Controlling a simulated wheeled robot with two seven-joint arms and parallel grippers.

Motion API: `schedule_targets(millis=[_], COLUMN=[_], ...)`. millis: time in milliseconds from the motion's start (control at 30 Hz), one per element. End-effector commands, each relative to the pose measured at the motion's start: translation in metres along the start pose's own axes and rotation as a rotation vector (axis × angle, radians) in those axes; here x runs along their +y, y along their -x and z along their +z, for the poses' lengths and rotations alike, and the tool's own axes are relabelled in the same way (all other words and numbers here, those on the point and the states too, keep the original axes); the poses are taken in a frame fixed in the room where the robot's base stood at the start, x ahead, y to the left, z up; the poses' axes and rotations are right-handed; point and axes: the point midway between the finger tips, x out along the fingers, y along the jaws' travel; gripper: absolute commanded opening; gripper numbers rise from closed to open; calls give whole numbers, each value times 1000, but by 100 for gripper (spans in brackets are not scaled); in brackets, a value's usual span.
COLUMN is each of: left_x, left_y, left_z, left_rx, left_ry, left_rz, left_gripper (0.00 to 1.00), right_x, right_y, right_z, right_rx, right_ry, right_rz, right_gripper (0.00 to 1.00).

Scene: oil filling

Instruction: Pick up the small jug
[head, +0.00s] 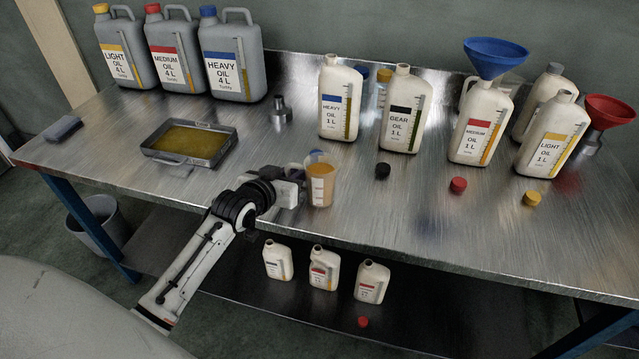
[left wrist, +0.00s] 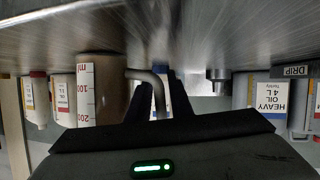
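The small jug (head: 321,184) is a clear cup with amber liquid, standing upright near the table's front edge. In the left wrist view, which is upside down, the jug (left wrist: 97,92) shows a printed scale, and its bent handle (left wrist: 157,88) points towards me. My left gripper (head: 293,186) is at the jug's left side, at handle height. In the wrist view its two dark fingers (left wrist: 154,98) are apart, with the handle between them and a gap still visible beside it. The exact contact at the fingertips is hidden. My right gripper is not in view.
A drip tray (head: 189,144) with oil lies to the left. Grey cans (head: 232,62) stand at the back left. White bottles (head: 339,98), loose caps (head: 383,171) and a blue funnel (head: 495,58) are behind and to the right. Smaller bottles (head: 323,269) sit on the lower shelf.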

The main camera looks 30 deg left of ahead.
Motion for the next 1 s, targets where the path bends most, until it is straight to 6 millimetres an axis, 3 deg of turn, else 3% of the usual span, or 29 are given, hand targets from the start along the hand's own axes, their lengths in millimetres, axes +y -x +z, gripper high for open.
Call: schedule_targets(millis=[167,267,300,1000], left_x=[0,0,0,2], left_y=[0,0,0,4], left_z=[0,0,0,-12], left_rx=[1,1,1,7], left_ry=[0,0,0,1], left_rz=[1,1,1,2], left_gripper=[18,1,0,0], right_x=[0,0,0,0], right_y=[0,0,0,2], right_z=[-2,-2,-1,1], right_rx=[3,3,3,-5], right_ry=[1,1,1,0], right_rz=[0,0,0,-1], right_gripper=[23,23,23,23])
